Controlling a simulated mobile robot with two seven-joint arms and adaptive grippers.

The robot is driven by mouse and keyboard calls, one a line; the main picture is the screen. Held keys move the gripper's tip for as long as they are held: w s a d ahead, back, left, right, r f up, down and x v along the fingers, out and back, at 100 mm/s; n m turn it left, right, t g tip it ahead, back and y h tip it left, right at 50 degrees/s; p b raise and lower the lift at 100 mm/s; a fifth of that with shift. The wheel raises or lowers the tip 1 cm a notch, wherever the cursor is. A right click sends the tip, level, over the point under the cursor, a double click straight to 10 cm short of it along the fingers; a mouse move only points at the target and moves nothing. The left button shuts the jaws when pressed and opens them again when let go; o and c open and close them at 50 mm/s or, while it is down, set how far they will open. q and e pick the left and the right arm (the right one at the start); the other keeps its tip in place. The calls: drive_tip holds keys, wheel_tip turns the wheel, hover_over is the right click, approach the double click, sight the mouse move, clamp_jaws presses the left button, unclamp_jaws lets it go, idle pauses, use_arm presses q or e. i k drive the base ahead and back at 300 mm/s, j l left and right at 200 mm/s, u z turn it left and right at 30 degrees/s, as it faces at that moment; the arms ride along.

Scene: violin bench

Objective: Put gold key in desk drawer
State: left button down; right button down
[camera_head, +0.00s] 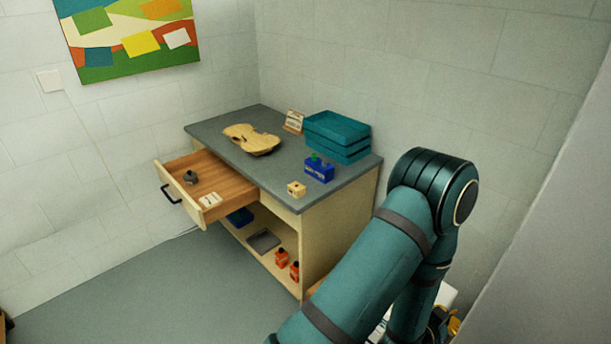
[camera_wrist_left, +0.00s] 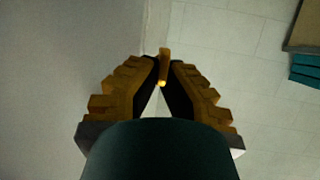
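In the left wrist view, my left gripper (camera_wrist_left: 162,72) has its fingertips together on a small gold piece, which looks like the gold key (camera_wrist_left: 163,82). Its shape is mostly hidden between the fingers. The left gripper is not clearly seen in the head view. The desk drawer (camera_head: 213,181) is pulled out at the left of the bench, with a dark handle on its front. Inside it are a small dark object (camera_head: 190,177) and a pale label card (camera_head: 210,200). An arm of mine fills the lower right; yellow gripper parts (camera_head: 453,325) show partly below it.
The grey bench top (camera_head: 223,125) carries a violin body (camera_head: 252,139), stacked teal trays (camera_head: 338,133), a blue box (camera_head: 319,171), a small wooden block (camera_head: 296,189) and a card stand (camera_head: 293,121). Orange bottles (camera_head: 282,258) stand on the lower shelf. Floor left of the bench is clear.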

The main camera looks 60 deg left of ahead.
sight(200, 193)
drive_tip(key=j+u, duration=0.1)
drive_tip(key=u, duration=0.25)
drive_tip(key=j+u, duration=0.1)
drive_tip(key=u, duration=0.6)
drive_tip(key=i+j, duration=0.15)
drive_tip(key=j, duration=0.25)
drive_tip(key=i+j, duration=0.15)
drive_tip(key=j, duration=0.25)
drive_tip(key=i+j, duration=0.2)
drive_tip(key=j, duration=0.2)
drive_tip(key=i+j, duration=0.15)
drive_tip(key=j, duration=0.2)
drive_tip(key=i+j, duration=0.15)
drive_tip(key=j, duration=0.25)
drive_tip(key=i+j, duration=0.15)
drive_tip(key=j, duration=0.25)
drive_tip(key=i+j, duration=0.15)
drive_tip(key=j, duration=0.25)
drive_tip(key=i+j, duration=0.15)
drive_tip(key=j, duration=0.25)
